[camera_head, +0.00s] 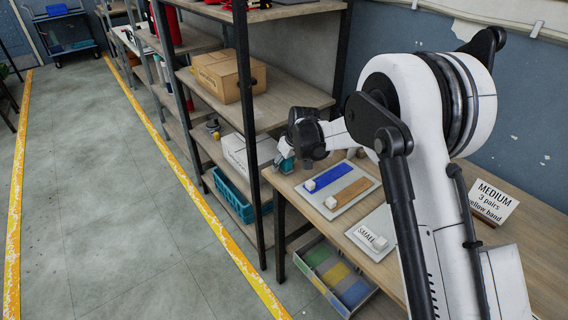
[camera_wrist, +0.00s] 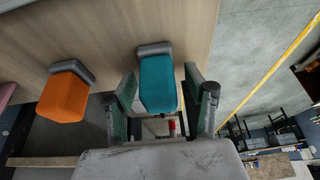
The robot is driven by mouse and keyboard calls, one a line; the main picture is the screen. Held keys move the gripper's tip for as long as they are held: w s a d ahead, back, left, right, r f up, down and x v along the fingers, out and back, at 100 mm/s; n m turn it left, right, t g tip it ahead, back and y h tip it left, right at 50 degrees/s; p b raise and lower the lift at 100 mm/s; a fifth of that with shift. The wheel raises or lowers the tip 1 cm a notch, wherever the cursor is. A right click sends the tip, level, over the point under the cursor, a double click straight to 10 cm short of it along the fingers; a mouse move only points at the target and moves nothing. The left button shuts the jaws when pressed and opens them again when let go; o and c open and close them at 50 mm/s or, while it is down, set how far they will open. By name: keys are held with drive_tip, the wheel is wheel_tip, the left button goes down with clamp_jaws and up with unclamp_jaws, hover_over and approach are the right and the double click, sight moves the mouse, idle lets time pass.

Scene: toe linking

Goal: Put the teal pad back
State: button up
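The teal pad (camera_wrist: 157,84) is a block with a grey piece at its end. In the wrist view it stands at the wooden surface's edge, between the two fingers of my gripper (camera_wrist: 160,80). A narrow gap shows on each side of the pad, so the fingers look open around it. An orange pad (camera_wrist: 63,97) with a similar grey piece stands to the left, outside the fingers. In the head view my gripper (camera_head: 284,154) is low over the table's left back corner. A small teal patch (camera_head: 287,165) shows there, mostly hidden by the gripper.
On the table, a tray (camera_head: 349,207) holds a blue strip, a brown strip and white blocks. A SMALL card (camera_head: 368,236) and a MEDIUM sign (camera_head: 492,202) are nearer my arm. A compartment bin (camera_head: 325,283) sits below. The shelf rack (camera_head: 262,205) stands close left of the table.

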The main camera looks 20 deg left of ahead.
drive_tip(key=v, duration=1.2)
drive_tip(key=shift+r, duration=0.2)
drive_tip(key=shift+d, duration=0.1)
drive_tip(key=s+d+r+m+t, duration=0.1)
drive_tip(key=s+d+r+m, duration=0.1)
drive_tip(key=s+d+r, duration=0.45)
drive_tip(key=s+d+r+m+t+h, duration=0.15)
drive_tip(key=d+r, duration=0.25)
drive_tip(key=d, duration=0.6)
drive_tip(key=s+d+r+m, duration=0.2)
drive_tip(key=s+d+r, duration=0.25)
drive_tip(key=d, duration=0.35)
drive_tip(key=s+d+f+m+t+h, duration=0.1)
drive_tip(key=s+d+m, duration=0.1)
drive_tip(key=s+d, duration=0.6)
drive_tip(key=s+d+f+m+t+h, duration=0.1)
drive_tip(key=s+d+f+m, duration=0.1)
drive_tip(key=s+d, duration=0.7)
drive_tip(key=s+m, duration=0.1)
drive_tip(key=s, duration=0.4)
drive_tip(key=shift+s+d+f+m, duration=0.15)
drive_tip(key=shift+d+f+m, duration=0.1)
drive_tip(key=shift+m, duration=0.1)
